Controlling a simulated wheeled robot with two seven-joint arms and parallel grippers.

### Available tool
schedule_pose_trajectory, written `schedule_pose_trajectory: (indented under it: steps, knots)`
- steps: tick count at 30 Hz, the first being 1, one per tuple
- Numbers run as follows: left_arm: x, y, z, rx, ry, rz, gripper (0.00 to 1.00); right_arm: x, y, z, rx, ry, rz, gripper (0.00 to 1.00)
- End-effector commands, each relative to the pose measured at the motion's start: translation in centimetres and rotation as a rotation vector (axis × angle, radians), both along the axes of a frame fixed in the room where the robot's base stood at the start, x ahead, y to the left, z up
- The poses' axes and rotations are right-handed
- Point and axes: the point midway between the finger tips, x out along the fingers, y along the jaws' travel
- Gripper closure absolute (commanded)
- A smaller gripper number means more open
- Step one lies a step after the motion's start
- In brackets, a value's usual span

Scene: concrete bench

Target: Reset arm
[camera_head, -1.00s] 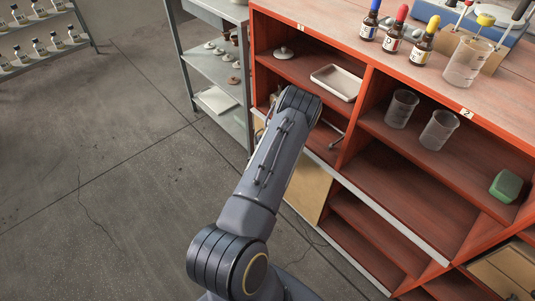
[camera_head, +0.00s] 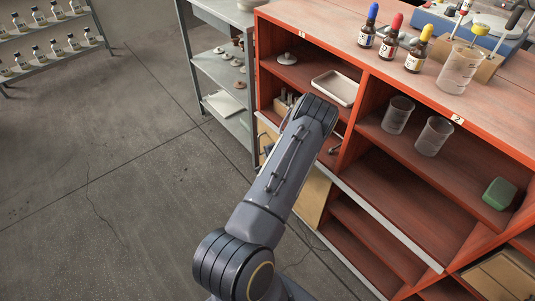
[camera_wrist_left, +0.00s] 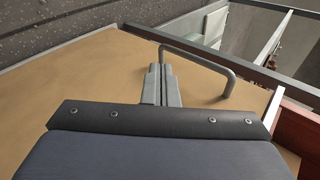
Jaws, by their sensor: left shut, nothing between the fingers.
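My left arm (camera_head: 285,170) rises from the bottom middle of the head view and ends in front of the orange shelf unit; its gripper is hidden behind the arm there. In the left wrist view the left gripper (camera_wrist_left: 161,70) shows with its two grey fingers together and nothing between them. The fingers lie over a tan panel (camera_wrist_left: 80,85), close to a grey bar handle (camera_wrist_left: 205,57). I cannot tell whether they touch the handle. My right gripper is not in view.
The orange shelf unit (camera_head: 400,170) holds a white tray (camera_head: 335,88), two glass beakers (camera_head: 398,115) and a green block (camera_head: 499,193). Dropper bottles (camera_head: 391,36) stand on top. A grey metal shelf (camera_head: 222,75) stands behind. The floor (camera_head: 100,160) on the left is clear.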

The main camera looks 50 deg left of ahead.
Motion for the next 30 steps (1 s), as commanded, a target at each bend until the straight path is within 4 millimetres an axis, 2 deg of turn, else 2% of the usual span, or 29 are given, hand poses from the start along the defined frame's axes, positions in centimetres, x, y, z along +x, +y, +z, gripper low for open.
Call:
schedule_pose_trajectory:
  steps: [1, 12, 18, 30]
  knots:
    - [0.1, -0.7, 1.3, 0.002, -0.002, -0.004, 1.00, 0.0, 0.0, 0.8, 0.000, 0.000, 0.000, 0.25]
    - [-0.9, -5.5, 5.5, 0.000, -0.002, -0.002, 1.00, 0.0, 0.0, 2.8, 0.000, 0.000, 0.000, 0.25]
    - [-1.1, -6.4, 6.1, -0.001, -0.002, -0.001, 1.00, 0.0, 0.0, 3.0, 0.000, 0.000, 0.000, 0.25]
    - [-1.1, -6.5, 6.1, -0.002, -0.003, -0.002, 1.00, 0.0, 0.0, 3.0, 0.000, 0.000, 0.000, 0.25]
